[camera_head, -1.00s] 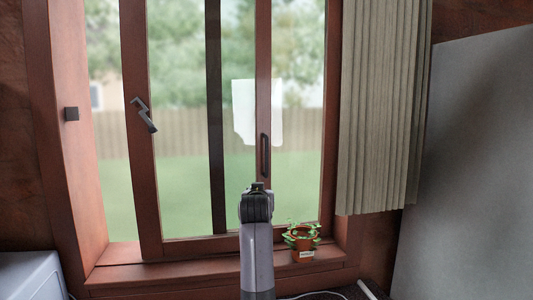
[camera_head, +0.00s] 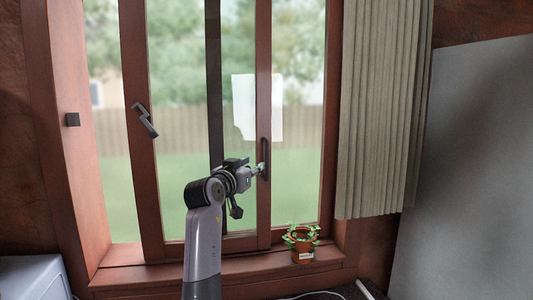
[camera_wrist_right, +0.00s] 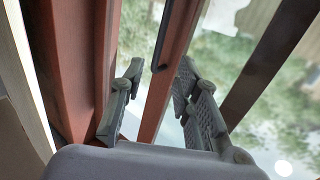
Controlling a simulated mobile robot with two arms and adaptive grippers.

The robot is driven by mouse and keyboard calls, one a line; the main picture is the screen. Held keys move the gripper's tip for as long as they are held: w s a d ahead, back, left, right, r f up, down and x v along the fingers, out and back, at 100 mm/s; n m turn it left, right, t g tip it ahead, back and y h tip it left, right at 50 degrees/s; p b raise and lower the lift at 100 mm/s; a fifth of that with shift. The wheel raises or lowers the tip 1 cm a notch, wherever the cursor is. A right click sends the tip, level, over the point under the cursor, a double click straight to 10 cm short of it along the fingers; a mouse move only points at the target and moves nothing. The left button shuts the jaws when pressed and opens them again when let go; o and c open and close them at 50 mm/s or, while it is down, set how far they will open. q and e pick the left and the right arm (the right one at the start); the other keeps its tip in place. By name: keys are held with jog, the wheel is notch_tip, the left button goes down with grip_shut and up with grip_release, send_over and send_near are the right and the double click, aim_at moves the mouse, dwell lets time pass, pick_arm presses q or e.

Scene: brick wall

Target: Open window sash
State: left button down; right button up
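The window has a wooden frame with a reddish-brown sash stile (camera_head: 264,55) in the middle. A dark vertical handle (camera_head: 265,158) is on this stile; in the wrist view a dark bar (camera_wrist_right: 163,35), likely the handle, shows beyond the fingers. My right gripper (camera_head: 259,170) is right at the handle's lower part in the head view, and it also shows in the wrist view (camera_wrist_right: 157,85). Its two fingers are apart, with the brown stile visible between them. I cannot tell whether they touch the handle. My left gripper is not in view.
An angled dark latch (camera_head: 145,119) is on the left stile. A potted plant (camera_head: 302,244) stands on the sill (camera_head: 240,275), right of my arm. A pleated curtain (camera_head: 385,110) hangs at the right. A pale panel (camera_head: 465,170) stands right of it.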

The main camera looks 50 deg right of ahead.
aim_at(266, 158)
jog(key=p+x, duration=0.4)
jog(key=x, duration=0.6)
jog(key=shift+d, duration=0.15)
jog(key=shift+w+d+f+p, duration=0.1)
jog(key=shift+w+d+p, duration=0.15)
jog(key=shift+d, duration=0.4)
jog(key=shift+c, duration=0.2)
grip_shut()
